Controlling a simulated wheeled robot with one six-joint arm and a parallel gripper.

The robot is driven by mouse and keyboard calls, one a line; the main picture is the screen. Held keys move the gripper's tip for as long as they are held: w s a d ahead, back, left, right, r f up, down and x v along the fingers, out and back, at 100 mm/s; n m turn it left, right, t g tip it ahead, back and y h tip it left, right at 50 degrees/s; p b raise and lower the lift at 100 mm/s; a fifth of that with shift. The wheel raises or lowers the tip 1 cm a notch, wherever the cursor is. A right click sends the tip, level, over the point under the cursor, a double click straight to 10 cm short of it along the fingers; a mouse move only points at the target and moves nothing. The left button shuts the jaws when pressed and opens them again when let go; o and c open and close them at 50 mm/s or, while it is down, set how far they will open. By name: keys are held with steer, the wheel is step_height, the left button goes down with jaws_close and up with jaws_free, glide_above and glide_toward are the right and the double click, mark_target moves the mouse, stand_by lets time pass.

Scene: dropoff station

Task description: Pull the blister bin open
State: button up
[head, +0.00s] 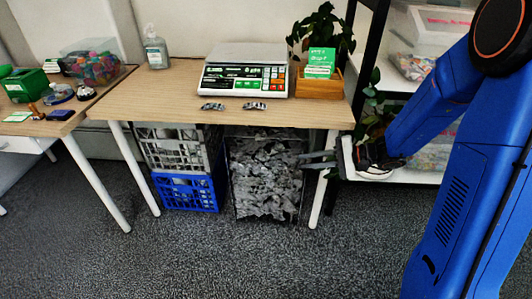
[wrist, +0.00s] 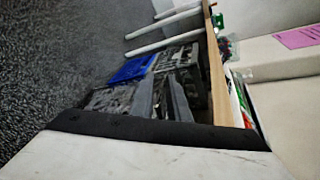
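The blister bin (head: 231,185) stands on the floor under the table, dark-framed and filled with crumpled grey blister packs (head: 265,170). The grey packs also show in the wrist view (wrist: 108,100), left of my fingers. My gripper (head: 304,160) is at the bin's right side, below the tabletop and by the front right table leg. Its two grey fingers point left with a gap between them. In the wrist view the fingers (wrist: 160,85) are apart with nothing clearly held. Whether a fingertip touches the bin cannot be told.
The table (head: 150,95) bears a scale (head: 245,75) and two small blister packs. A grey crate on a blue crate (head: 187,192) stands left of the bin. A shelf (head: 405,174) is at the right. The carpet in front is clear.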

mark_target(270, 153)
steer(key=w+d+f+m+t, duration=0.1)
steer(key=w+f+m+t, duration=0.2)
steer(key=w+f, duration=0.3)
steer(key=shift+y, duration=0.3)
steer(key=x, duration=0.5)
steer(key=w+x, duration=0.1)
steer(key=x, duration=0.5)
steer(key=r+x, duration=0.1)
steer(key=x, duration=0.5)
steer(key=shift+w, duration=0.15)
jaws_close()
stand_by(0.6)
